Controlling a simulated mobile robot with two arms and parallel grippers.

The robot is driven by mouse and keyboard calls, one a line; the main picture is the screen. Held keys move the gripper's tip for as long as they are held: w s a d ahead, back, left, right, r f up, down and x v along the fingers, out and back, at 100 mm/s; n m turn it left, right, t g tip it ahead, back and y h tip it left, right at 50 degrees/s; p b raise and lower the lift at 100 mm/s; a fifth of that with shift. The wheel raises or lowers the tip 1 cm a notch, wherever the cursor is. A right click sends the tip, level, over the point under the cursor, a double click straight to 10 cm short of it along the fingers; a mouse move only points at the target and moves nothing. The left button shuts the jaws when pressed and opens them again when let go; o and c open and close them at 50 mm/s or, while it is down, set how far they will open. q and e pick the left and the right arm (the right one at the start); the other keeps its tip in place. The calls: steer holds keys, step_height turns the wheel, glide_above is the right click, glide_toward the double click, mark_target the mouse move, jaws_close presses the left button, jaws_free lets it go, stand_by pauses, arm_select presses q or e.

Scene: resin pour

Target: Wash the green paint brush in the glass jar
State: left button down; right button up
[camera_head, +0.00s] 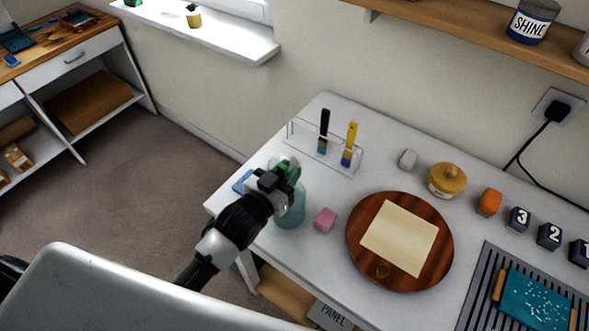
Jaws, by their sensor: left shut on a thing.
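My left gripper (284,178) is over the mouth of the glass jar (291,212) near the left end of the white table. It is shut on the green paint brush (283,167), of which a bit of green shows at the fingers. The jar holds bluish liquid. The gripper hides the jar's rim and most of the brush, so I cannot tell how deep the brush reaches. My right gripper is not in view.
A clear rack (318,150) behind the jar holds a black brush (324,125) and a yellow brush (350,140). A pink block (325,220) sits close right of the jar. A round wooden board (362,262) with a cream sheet (402,237) lies further right.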

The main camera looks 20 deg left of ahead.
arm_select(q)
steer(key=shift+s+a, duration=0.15)
steer(key=shift+s+d+p, duration=0.35)
steer(key=shift+s+p, duration=0.05)
steer(key=shift+s, duration=0.45)
steer(key=shift+w+a+p, duration=0.2)
steer(key=shift+w, duration=0.3)
steer(key=shift+w+a+p, duration=0.15)
steer(key=shift+w, duration=0.3)
steer(key=shift+r, duration=0.1)
step_height(320, 180, up, 8)
steer(key=d+p, duration=0.1)
steer(key=p, duration=0.7)
steer(key=shift+s+r, duration=0.15)
steer(key=shift+s, duration=0.2)
steer(key=shift+d+r, duration=0.1)
stand_by(0.5)
